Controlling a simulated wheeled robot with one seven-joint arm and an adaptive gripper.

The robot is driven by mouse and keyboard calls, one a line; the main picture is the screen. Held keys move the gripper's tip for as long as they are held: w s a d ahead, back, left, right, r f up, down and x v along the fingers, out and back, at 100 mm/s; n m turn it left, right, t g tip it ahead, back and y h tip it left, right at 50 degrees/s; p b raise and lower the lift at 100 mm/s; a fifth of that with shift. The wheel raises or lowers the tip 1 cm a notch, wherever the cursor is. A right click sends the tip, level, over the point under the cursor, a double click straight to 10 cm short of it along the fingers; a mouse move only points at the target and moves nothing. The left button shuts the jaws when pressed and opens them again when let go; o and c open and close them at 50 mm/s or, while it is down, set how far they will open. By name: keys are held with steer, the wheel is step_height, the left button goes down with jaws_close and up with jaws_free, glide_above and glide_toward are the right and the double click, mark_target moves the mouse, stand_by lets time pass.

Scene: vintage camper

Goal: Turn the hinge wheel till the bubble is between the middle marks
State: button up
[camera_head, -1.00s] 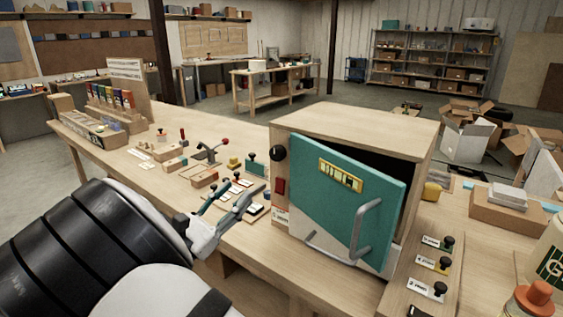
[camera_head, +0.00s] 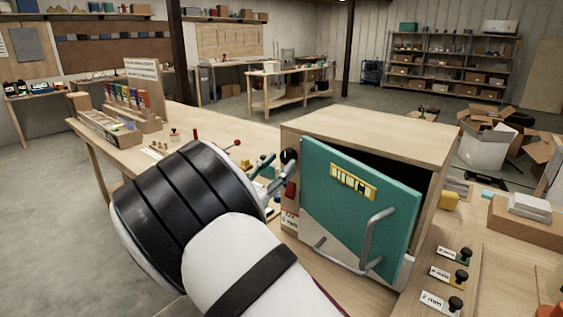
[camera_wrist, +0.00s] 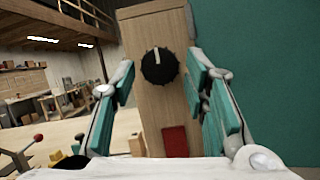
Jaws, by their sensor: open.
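A wooden cabinet (camera_head: 380,125) with a teal and cream door (camera_head: 350,205) stands on the bench. The door is ajar and tilted. A yellow level (camera_head: 353,182) is fixed to the door; its bubble is too small to place. The black hinge wheel (camera_wrist: 158,66) with a white pointer line is on the cabinet's narrow side face; it also shows in the head view (camera_head: 289,156). My gripper (camera_wrist: 168,82) is open with teal pads. In the wrist view the wheel lies ahead between the fingers, with no contact visible. In the head view my arm partly hides the gripper (camera_head: 268,178).
A red block (camera_wrist: 175,141) is on the side face below the wheel. A grey handle (camera_head: 374,238) sticks out from the door. Several labelled black-knobbed blocks (camera_head: 447,279) lie right of the cabinet. Small tools and blocks lie left of it, partly behind my arm.

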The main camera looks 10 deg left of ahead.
steer(key=shift+x, duration=0.85)
steer(key=c, duration=0.9)
steer(key=shift+o, duration=0.2)
